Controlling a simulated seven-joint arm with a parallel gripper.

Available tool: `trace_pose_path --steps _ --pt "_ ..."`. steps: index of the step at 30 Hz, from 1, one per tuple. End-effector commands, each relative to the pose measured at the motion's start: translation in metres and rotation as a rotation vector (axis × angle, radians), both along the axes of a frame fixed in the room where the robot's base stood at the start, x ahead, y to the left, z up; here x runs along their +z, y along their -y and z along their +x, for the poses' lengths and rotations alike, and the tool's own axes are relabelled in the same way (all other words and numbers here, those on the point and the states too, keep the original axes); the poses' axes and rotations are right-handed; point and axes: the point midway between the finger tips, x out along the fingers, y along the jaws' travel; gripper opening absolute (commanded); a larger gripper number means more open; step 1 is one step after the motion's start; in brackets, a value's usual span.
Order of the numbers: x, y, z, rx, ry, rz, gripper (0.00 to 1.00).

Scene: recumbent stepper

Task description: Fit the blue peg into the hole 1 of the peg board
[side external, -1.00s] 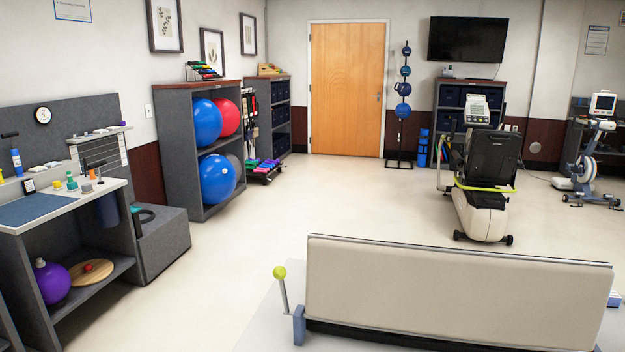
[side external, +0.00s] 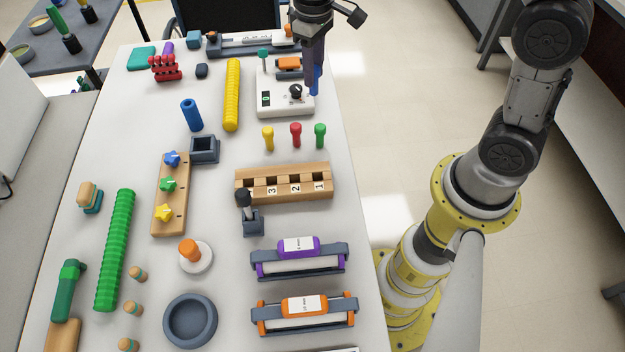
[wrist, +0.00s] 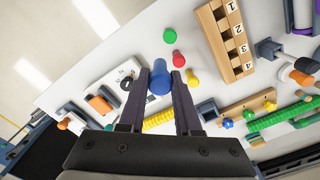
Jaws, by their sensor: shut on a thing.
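My gripper (side external: 313,80) is shut on the blue peg (side external: 317,82), at the table's far right, by the white box with a black knob. In the wrist view the blue peg (wrist: 160,82) sits between the two dark fingertips (wrist: 160,76), its round head toward the camera. The wooden peg board (side external: 307,189) lies nearer the side camera, apart from the peg. Its square holes carry number labels, with hole 1 (side external: 319,177) at the right end. In the wrist view the board (wrist: 211,28) is at upper right, with label 1 at its top.
Yellow (side external: 268,138), red (side external: 295,134) and green (side external: 320,135) pegs stand between the white box (side external: 285,105) and the board. A dark clamp-like piece (side external: 252,222) stands at the board's near left. Rollers (side external: 300,263) lie nearer.

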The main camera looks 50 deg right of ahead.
Motion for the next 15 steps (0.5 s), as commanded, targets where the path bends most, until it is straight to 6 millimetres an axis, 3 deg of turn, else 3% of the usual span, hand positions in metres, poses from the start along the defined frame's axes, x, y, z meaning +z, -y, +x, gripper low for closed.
trace_pose_path --steps 15 --pt "0.0 -0.09 -0.074 0.77 0.001 0.001 0.0"
